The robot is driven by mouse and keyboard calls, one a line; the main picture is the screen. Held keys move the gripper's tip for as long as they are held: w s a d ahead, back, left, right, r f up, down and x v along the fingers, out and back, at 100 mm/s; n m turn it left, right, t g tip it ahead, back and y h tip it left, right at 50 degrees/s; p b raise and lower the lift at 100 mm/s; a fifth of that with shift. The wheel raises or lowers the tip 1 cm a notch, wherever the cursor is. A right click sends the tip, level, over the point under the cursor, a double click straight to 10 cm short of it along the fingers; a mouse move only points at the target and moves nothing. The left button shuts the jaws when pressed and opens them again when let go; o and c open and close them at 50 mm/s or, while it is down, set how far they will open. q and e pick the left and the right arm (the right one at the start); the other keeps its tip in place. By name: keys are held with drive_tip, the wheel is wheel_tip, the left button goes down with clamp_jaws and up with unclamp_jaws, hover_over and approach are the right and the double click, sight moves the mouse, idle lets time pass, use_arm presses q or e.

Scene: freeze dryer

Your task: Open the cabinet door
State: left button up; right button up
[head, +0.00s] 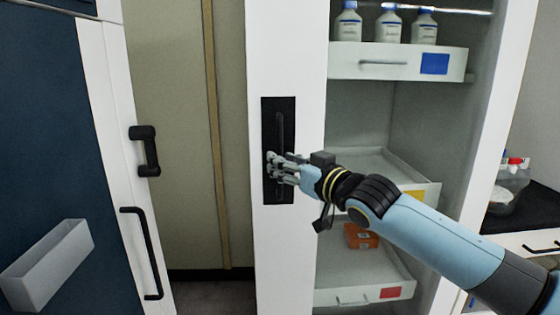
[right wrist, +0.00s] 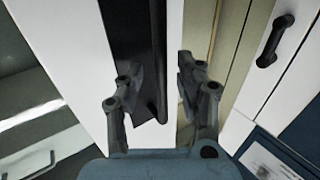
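The cabinet (head: 500,110) has a white front with a tall black handle (head: 279,125) on a dark recessed plate. The door looks shut, and shelves show to the right of its white stile. My right gripper (head: 272,162) is at the lower half of the handle, its arm coming from the lower right. In the right wrist view, its two fingers (right wrist: 160,80) are spread apart, with the lower end of the black handle (right wrist: 150,100) between them. I see a gap on the right finger's side; contact with the left finger is unclear. My left gripper is out of view.
White bottles (head: 388,25) stand on the upper drawer (head: 400,62), and an orange box (head: 361,236) sits in the lower drawer (head: 365,293). At left is a dark blue and white unit with black handles (head: 145,150). A bare beige panel (head: 175,60) lies between.

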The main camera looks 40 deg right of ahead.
drive_tip(key=shift+w, duration=1)
clamp_jaws()
drive_tip(key=shift+a, duration=0.1)
